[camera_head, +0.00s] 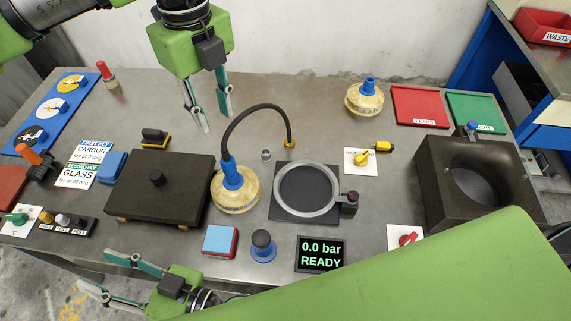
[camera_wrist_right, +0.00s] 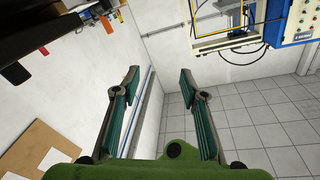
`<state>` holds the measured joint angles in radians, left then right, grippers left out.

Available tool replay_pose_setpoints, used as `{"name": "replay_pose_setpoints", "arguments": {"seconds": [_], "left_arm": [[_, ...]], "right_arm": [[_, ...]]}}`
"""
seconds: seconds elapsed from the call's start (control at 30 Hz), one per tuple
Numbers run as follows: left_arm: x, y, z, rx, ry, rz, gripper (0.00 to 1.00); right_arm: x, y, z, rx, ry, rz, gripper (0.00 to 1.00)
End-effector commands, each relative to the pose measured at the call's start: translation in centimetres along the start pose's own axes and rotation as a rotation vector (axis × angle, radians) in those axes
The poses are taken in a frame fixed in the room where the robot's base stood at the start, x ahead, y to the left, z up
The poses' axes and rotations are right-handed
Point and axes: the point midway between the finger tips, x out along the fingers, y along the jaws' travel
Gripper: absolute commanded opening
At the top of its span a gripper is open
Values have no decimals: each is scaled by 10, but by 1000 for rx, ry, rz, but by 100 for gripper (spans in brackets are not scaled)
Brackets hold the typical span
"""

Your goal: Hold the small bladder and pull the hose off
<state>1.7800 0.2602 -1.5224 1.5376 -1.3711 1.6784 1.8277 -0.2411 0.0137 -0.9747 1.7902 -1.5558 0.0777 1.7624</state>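A cream, round bladder (camera_head: 236,199) with a blue neck sits on the bench, left of the black plate with the clear ring. A black hose (camera_head: 253,110) arches from its blue connector (camera_head: 231,172) to a brass fitting (camera_head: 290,143) on the bench. A second cream bladder (camera_head: 365,100) with a blue top stands at the back right, without a hose; I cannot tell surely which is the small one. My left gripper (camera_head: 218,123) is open and empty, pointing down behind the hosed bladder. My right gripper (camera_head: 93,268) is open and empty at the front left edge; its fingers (camera_wrist_right: 160,85) stand wide apart in the wrist view.
A dark press plate (camera_head: 160,188) with a knob is close left of the hosed bladder. A ringed black plate (camera_head: 306,190), a blue-based knob (camera_head: 262,247) and a display (camera_head: 321,253) are nearby. A dark mould (camera_head: 475,205) stands right. My green arm covers the lower right.

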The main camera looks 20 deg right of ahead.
Motion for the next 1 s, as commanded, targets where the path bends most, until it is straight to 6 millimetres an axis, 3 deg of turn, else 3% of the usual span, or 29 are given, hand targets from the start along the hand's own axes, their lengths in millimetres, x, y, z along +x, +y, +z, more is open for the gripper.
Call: {"name": "replay_pose_setpoints", "arguments": {"seconds": [0.03, 0.1, 0.37, 0.4, 0.67, 0.8, 1.0], "left_arm": [[0, 0, 0, 0, 0, 0, 28], [0, 0, 0, 0, 0, 0, 28], [0, 0, 0, 0, 0, 0, 28], [0, 0, 0, 0, 0, 0, 28], [0, 0, 0, 0, 0, 0, 28], [0, 0, 0, 0, 0, 0, 28], [0, 0, 0, 0, 0, 0, 28]], "right_arm": [[7, -11, -25, 38, 46, -20, 40], [13, -25, -53, 93, 97, -44, 40], [17, -64, -144, 254, 242, -161, 40], [12, -55, -153, 232, 244, -187, 40], [-26, 26, -152, -81, 130, -273, 40], [-64, 77, -166, -309, 44, -334, 40], [-124, 127, -195, -608, -90, -421, 40]]}}
